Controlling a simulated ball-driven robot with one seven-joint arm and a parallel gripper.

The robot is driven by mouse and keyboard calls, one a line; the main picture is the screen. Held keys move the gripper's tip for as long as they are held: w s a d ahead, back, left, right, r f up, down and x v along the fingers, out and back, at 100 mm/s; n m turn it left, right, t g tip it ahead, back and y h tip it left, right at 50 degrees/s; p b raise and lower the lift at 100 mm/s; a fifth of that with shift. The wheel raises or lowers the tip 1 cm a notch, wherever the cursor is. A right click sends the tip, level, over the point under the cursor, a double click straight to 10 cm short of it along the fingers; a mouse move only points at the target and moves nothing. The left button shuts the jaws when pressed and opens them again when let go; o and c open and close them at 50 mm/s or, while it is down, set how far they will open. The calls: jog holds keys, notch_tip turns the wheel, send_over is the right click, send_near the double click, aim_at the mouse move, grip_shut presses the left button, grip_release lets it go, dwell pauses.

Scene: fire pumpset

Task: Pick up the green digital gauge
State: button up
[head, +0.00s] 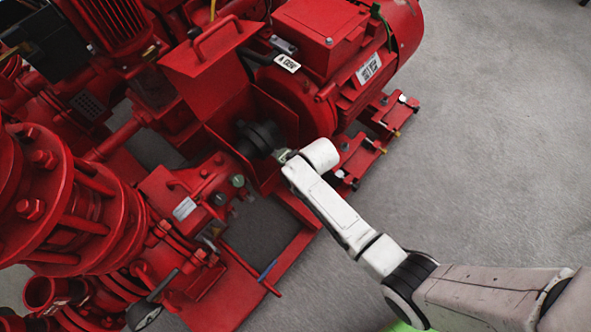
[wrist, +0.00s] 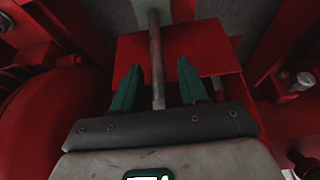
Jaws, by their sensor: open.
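I cannot make out a green digital gauge for certain. In the head view a small round grey-green part (head: 237,181) sits on the red pump block, left of my gripper (head: 284,155), and may be a gauge. My gripper is beside the dark shaft coupling, under the red guard. In the wrist view its two dark green fingers (wrist: 160,88) are apart, with nothing held. A grey rod (wrist: 155,50) shows between them; I cannot tell its distance. A green-rimmed dark display (wrist: 150,176) shows at the wrist view's bottom edge, over my pale hand housing.
The red motor (head: 340,50) stands behind my gripper. The raised red guard (head: 205,70) and dark coupling (head: 258,138) are close to it. A large flanged red pipe (head: 70,205) fills the left. The grey floor (head: 490,150) at right is clear.

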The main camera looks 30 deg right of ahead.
jog(key=shift+c, duration=0.3)
grip_shut()
jog(key=shift+r, duration=0.1)
dwell(0.9)
